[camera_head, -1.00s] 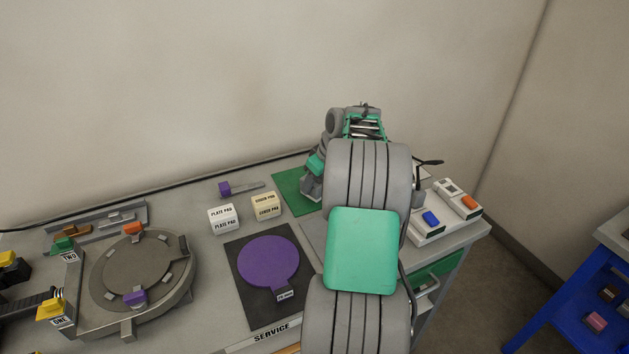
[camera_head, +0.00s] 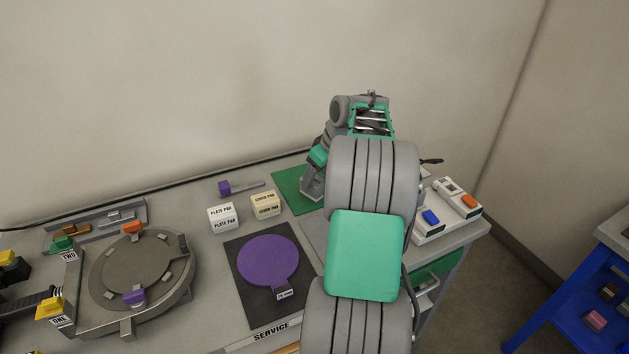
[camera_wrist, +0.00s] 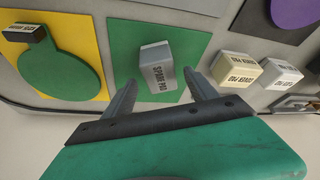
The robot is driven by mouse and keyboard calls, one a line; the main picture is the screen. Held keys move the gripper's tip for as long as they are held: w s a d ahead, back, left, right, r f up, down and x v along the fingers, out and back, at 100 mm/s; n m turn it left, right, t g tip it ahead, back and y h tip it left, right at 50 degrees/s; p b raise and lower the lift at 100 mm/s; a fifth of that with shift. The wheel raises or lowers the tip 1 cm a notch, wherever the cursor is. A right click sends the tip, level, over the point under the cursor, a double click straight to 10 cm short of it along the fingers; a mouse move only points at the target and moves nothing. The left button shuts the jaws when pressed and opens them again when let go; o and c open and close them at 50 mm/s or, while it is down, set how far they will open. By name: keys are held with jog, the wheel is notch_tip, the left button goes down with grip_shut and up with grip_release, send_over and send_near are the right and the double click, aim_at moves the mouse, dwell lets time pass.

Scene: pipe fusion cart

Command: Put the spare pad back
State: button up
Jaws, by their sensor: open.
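The spare pad (camera_wrist: 157,66) is a grey block with "SPARE PAD" on its face. In the wrist view it rests on a green mat (camera_wrist: 125,40). My gripper (camera_wrist: 160,76) is open, with one finger on each side of the pad's near end, and I see a gap on both sides. I cannot tell how far the fingertips are above the mat. In the head view the green mat (camera_head: 287,184) shows at the back of the cart, and my arm hides the pad.
A cream block (camera_head: 265,204) and a white "PLATE PAD" block (camera_head: 223,218) stand left of the green mat. A purple disc (camera_head: 268,262) lies in front on a dark mat. The wrist view shows a green disc (camera_wrist: 60,68) on a yellow mat. White boxes (camera_head: 447,211) stand at right.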

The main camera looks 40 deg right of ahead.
jog(key=v, duration=0.9)
jog(key=w+a, duration=0.2)
jog(key=a, duration=1.5)
jog(key=s+a+f, duration=0.1)
jog(key=s+a, duration=0.2)
jog(key=a, duration=0.5)
jog(key=s+a+f, duration=0.1)
jog(key=s+a, duration=0.3)
jog(key=a, duration=0.3)
jog(key=s+a+f+m+g, duration=0.1)
jog(key=s+a+f, duration=0.3)
jog(key=s, duration=0.4)
jog(key=shift+a+f+p, duration=0.25)
jog(key=shift+f+p, duration=0.05)
jog(key=shift+f, duration=0.2)
